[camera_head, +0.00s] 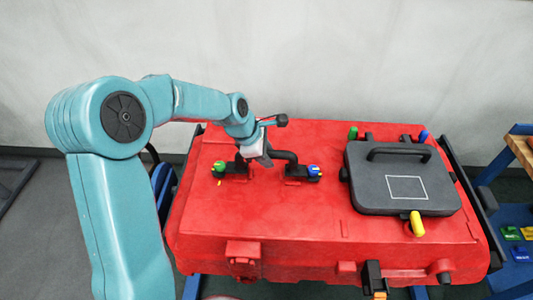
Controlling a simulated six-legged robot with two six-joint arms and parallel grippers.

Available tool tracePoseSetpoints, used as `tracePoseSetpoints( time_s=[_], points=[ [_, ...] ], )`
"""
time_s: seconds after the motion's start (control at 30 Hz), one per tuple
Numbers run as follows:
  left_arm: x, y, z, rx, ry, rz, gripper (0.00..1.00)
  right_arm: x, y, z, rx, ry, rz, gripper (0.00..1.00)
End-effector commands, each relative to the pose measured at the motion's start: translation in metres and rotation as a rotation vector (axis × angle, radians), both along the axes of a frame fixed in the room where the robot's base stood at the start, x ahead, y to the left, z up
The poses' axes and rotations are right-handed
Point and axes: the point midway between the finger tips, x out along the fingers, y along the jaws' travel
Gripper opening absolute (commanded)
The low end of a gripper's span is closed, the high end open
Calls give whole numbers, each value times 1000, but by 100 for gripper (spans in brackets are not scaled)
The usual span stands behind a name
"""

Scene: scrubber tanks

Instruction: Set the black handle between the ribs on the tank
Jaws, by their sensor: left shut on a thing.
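The black handle (285,155) is an arched bar over the top of the red tank (330,225), left of its middle. Its feet are low over the tank top, one beside a green knob (219,166) and one beside a blue knob (313,170). My left gripper (264,161) is shut on the bar from above, towards its left part, and hides some of it. I cannot tell whether the feet touch the tank or sit between the ribs. My right gripper is not in view.
A dark grey lid (402,200) with its own handle and a yellow latch (416,223) covers the tank's right part. Black fittings stick out at the tank's front edge. A blue bench (518,215) with small coloured pieces stands at the far right.

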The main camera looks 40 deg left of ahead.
Motion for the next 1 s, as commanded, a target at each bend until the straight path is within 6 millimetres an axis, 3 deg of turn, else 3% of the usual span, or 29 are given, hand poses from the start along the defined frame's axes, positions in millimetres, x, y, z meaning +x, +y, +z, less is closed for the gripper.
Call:
tracePoseSetpoints(
  time_s=[1.0],
  points=[
    [-2, 0, -13, 0, -1, 2, 0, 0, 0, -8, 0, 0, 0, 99]
  ],
)
